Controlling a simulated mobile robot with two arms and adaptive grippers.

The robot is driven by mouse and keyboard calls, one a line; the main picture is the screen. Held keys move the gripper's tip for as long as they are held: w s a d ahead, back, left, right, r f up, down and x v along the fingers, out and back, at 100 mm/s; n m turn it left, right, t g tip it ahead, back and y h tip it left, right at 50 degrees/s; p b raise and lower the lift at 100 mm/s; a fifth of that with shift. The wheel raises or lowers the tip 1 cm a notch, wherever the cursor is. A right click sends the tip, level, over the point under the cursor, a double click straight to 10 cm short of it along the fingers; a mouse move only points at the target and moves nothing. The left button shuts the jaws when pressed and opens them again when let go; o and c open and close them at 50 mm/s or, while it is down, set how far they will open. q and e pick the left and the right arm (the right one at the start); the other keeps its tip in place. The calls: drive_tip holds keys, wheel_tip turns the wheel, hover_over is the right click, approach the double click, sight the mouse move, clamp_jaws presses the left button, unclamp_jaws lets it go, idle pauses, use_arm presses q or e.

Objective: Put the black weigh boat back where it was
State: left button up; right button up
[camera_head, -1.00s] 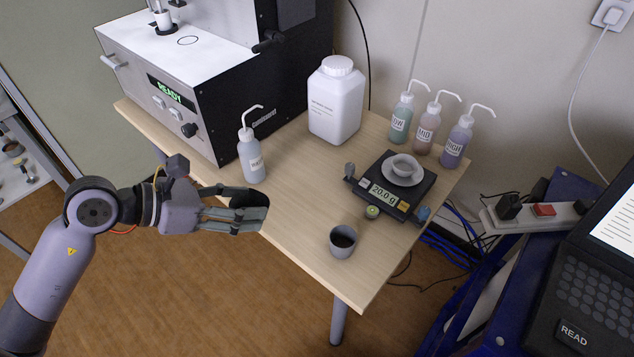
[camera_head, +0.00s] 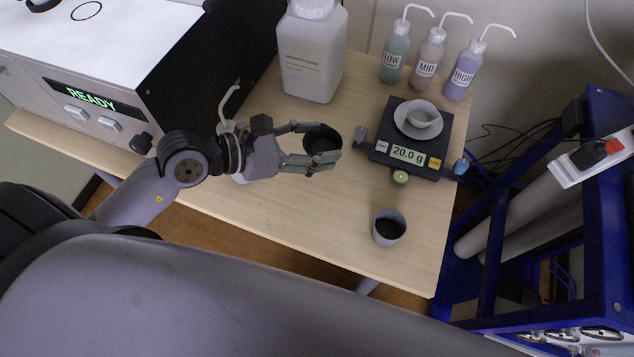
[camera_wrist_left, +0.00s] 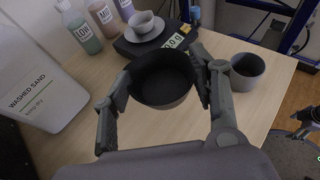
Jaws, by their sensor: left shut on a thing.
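The black weigh boat (camera_head: 322,138), a round dark bowl, is held in my left gripper (camera_head: 318,148) above the table, left of the balance. In the left wrist view the weigh boat (camera_wrist_left: 162,80) sits between the two sides of the left gripper (camera_wrist_left: 160,95), its dark inside facing up. The fingers are shut on it. A dark shape at the right edge of the wrist view, perhaps my right gripper (camera_wrist_left: 308,121), is too small to read.
The balance (camera_head: 380,165) reads 20.0 g and bears a white dish with a small cup (camera_head: 421,117). A grey cup (camera_head: 388,228) with dark contents stands near the table's front right. A large white jar (camera_head: 312,55) and several wash bottles (camera_head: 463,75) stand behind.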

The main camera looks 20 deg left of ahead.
use_arm(q)
drive_tip(key=b, duration=0.2)
hover_over(316, 191)
wheel_tip(316, 191, down, 10)
drive_tip(key=shift+f, duration=1.05)
wheel_tip(316, 191, down, 3)
drive_tip(key=shift+f+b, duration=0.15)
drive_tip(key=shift+b, duration=0.6)
use_arm(e)
wheel_tip(316, 191, down, 4)
drive_tip(key=shift+s+a+r, duration=0.1)
drive_tip(key=shift+r, duration=0.1)
use_arm(q)
drive_tip(key=shift+f, duration=0.1)
drive_tip(key=o, duration=0.9)
use_arm(e)
drive_tip(key=shift+d+f, duration=0.1)
drive_tip(key=shift+d, duration=0.35)
